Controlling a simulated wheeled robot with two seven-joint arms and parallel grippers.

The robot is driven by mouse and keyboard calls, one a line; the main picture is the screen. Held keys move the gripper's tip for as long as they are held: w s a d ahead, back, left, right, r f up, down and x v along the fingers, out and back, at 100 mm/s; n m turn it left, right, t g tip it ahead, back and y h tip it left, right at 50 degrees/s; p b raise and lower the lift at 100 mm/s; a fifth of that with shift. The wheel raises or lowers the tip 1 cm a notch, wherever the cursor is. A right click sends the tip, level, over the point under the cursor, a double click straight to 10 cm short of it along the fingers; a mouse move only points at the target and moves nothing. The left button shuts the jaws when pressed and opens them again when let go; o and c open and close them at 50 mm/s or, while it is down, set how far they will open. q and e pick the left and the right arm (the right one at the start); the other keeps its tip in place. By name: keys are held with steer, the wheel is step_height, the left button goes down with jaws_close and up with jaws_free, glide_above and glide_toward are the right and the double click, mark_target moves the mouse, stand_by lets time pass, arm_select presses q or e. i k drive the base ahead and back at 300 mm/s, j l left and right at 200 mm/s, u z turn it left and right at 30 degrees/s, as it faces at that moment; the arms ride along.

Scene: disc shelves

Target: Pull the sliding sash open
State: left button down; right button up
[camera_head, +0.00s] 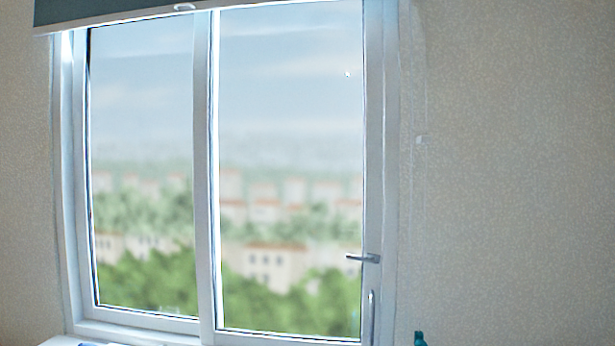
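The window has a white frame (70,190) with two glass panes side by side. The right sash (290,150) looks closed, its left stile meeting the left pane (142,170) at the middle upright. A small grey lever handle (363,258) sticks out to the left from the right stile. Below it a slim upright pull (372,315) runs down toward the bottom edge of the picture. Neither of my grippers shows in the head view.
A dark roller blind (110,10) with a white bottom bar hangs across the top of the window. A thin cord runs down the wall (510,170) right of the frame. A small teal object (420,339) shows at the bottom edge. Part of a pale surface shows at the lower left.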

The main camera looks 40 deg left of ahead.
mark_target(210, 333)
steer(key=u, duration=1.5)
